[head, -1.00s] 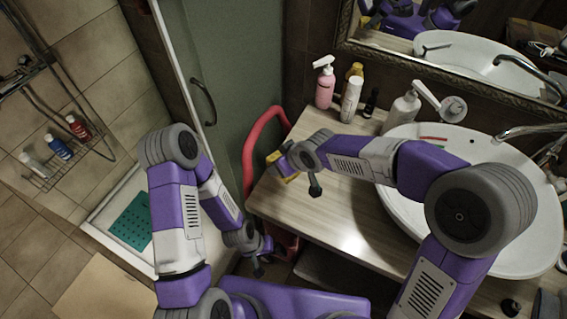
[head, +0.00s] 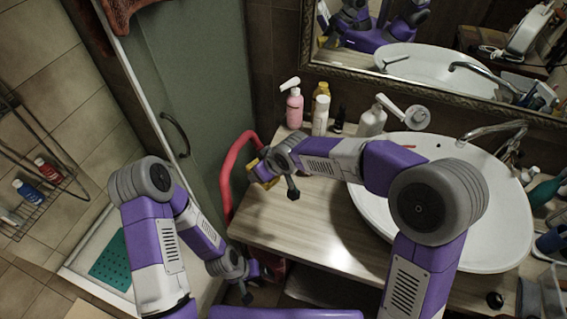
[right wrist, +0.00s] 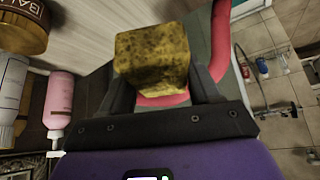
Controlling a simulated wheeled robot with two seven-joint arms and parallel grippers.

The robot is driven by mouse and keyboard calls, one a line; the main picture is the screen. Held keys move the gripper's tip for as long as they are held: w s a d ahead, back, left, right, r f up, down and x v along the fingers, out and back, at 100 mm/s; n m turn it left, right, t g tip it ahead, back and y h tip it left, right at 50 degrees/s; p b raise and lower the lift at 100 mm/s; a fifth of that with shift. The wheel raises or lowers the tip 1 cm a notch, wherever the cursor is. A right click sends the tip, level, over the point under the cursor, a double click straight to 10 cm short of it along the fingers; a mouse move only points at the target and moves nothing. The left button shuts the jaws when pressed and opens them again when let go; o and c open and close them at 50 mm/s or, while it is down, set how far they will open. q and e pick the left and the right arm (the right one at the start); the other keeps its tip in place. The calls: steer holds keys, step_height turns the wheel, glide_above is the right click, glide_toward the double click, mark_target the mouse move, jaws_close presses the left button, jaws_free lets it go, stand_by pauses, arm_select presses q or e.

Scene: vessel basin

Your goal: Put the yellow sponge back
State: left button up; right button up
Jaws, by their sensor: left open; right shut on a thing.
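The yellow sponge (right wrist: 152,60) is a dark-speckled block between the fingers of my right gripper (right wrist: 160,88) in the right wrist view. The gripper is shut on it. In the head view the sponge (head: 264,172) shows at the tip of my right arm, over the left edge of the wooden counter (head: 300,225), near the red curved rail. My left gripper (head: 246,284) is open and empty, low in front of the counter's left side. Its fingers are small in the head view.
A pink pump bottle (head: 294,108), a white bottle (head: 320,115) and a yellow bottle stand at the counter's back. A white basin (head: 480,225) fills the right. The red rail (head: 229,180) curves beside the counter's left edge. The counter's front left is clear.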

steer(key=w+d+m+t+h+p, duration=0.1)
steer(key=w+d+m, duration=0.15)
steer(key=w, duration=0.75)
steer(key=w+d+m+h+p, duration=0.1)
steer(key=w+d, duration=0.3)
steer(key=w, duration=0.5)
step_height(320, 180, down, 9)
steer(key=shift+w+d+r+b, duration=0.1)
steer(key=shift+r+b, duration=0.05)
steer(key=shift+b, duration=0.65)
steer(key=o, duration=1)
